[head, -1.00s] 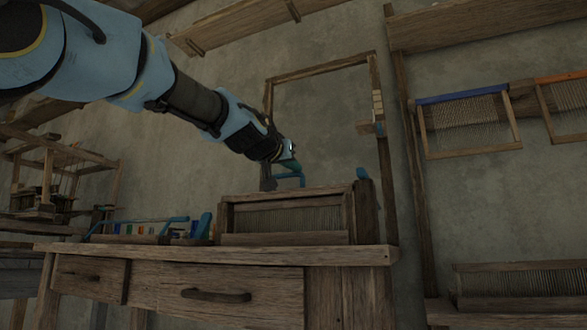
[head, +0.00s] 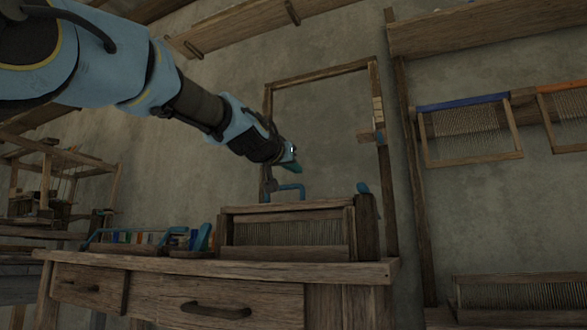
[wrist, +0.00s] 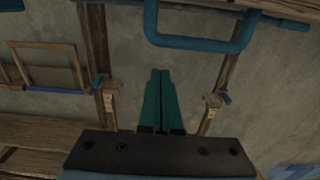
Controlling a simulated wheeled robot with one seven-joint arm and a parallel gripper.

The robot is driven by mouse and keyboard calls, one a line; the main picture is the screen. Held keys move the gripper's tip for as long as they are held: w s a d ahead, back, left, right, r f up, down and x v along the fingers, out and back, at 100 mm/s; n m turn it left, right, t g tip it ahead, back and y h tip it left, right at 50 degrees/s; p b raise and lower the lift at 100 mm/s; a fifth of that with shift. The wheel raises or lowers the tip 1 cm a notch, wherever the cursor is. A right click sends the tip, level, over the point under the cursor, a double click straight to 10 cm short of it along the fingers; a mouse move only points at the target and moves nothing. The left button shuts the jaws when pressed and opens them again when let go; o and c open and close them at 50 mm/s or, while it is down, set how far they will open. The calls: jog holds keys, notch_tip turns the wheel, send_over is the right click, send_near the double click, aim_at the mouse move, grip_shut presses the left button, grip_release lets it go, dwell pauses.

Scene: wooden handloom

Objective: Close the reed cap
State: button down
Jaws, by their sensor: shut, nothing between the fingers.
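The wooden reed frame (head: 286,233), with fine upright wires, stands on the bench. A wooden bar (head: 285,208) runs along its top, apparently the reed cap. A blue bracket-shaped handle (head: 285,189) rises above this bar; a blue handle also crosses the top of the wrist view (wrist: 200,43). My gripper (head: 294,166) is above the handle in the head view and looks apart from it. Its teal fingers (wrist: 160,75) are together and empty in the wrist view. Whether the cap sits fully down cannot be told.
The wooden bench (head: 130,262) has drawers. A tray with coloured pieces (head: 140,238) and blue handles stands left of the reed frame. A tall wooden frame (head: 320,74) rises behind it. Framed warps (head: 470,125) hang on the right wall. Air around my gripper looks clear.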

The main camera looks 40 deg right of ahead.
jog(key=s+a+f+b, duration=0.3)
jog(key=s+a+b, duration=0.1)
jog(key=a, duration=0.3)
jog(key=shift+s+a+f+b, duration=0.2)
jog(key=shift+a+f+b, duration=0.2)
jog(key=shift+b, duration=0.25)
